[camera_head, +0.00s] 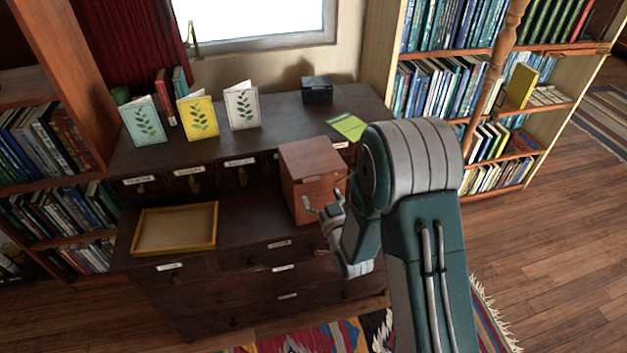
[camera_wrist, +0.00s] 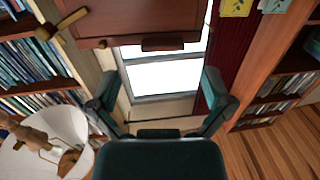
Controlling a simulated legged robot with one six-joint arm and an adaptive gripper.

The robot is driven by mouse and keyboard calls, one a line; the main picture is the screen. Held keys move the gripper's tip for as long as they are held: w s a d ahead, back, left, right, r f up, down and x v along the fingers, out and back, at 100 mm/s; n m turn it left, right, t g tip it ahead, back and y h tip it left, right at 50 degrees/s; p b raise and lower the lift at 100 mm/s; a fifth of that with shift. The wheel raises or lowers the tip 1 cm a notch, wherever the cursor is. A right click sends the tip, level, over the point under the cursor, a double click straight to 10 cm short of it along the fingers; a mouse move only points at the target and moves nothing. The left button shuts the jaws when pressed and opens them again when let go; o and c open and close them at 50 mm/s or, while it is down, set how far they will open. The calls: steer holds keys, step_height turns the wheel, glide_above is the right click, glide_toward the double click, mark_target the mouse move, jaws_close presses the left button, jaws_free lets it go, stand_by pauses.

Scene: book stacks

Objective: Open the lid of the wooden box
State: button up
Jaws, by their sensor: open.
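The wooden box (camera_head: 313,178) is reddish brown and stands on the dark desk in the head view. Its lid (camera_head: 310,157) lies flat on top and looks shut. My gripper (camera_head: 324,204) is at the front right of the box, with its fingers spread. Whether it touches the box is hard to tell. In the wrist view, a brown wooden panel that looks like the box (camera_wrist: 140,18) fills the top, with a small dark lip on its lower edge. My open gripper (camera_wrist: 160,88) has nothing between its fingers, and the panel lies beyond the fingertips.
A yellow-framed tray (camera_head: 174,250) lies on the desk's lower surface at left. Several leaf cards (camera_head: 198,116) stand on the upper shelf. A small black box (camera_head: 317,90) and a green booklet (camera_head: 347,127) lie behind the wooden box. Bookcases flank the desk.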

mark_target(312, 180)
steer(key=x, duration=0.5)
steer(key=shift+w+a, duration=0.25)
steer(key=shift+w, duration=0.1)
steer(key=c, duration=1.3)
